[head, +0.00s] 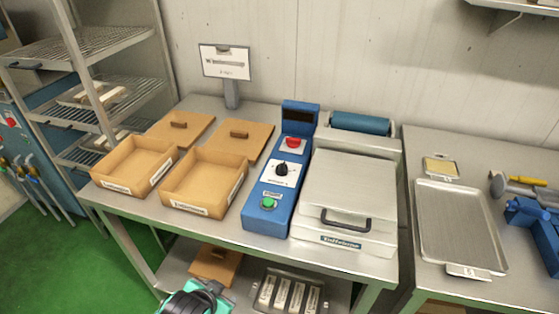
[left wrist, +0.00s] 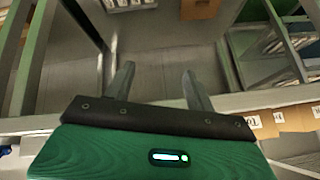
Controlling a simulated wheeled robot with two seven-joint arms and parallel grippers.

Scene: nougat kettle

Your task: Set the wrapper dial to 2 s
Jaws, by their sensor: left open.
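The wrapper's black dial (head: 281,169) sits on a white plate on the blue sloped control box (head: 270,190). Its marks are too small to read, so I cannot tell its setting. A red knob (head: 292,142) is above it and a green button (head: 268,202) below it. The wrapper's pale lidded body (head: 350,185) with a black handle stands just right of the box. My left gripper (left wrist: 158,85) is open and empty in the left wrist view, with its two fingers apart. It is low at the table's front, away from the dial. My right gripper is not in view.
Two open brown trays (head: 135,162) (head: 203,180) stand left of the control box, with brown lids behind them. A sign on a stand (head: 225,65) is at the back. A metal tray (head: 455,225) lies on the right table. A wire rack (head: 75,47) stands at the left.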

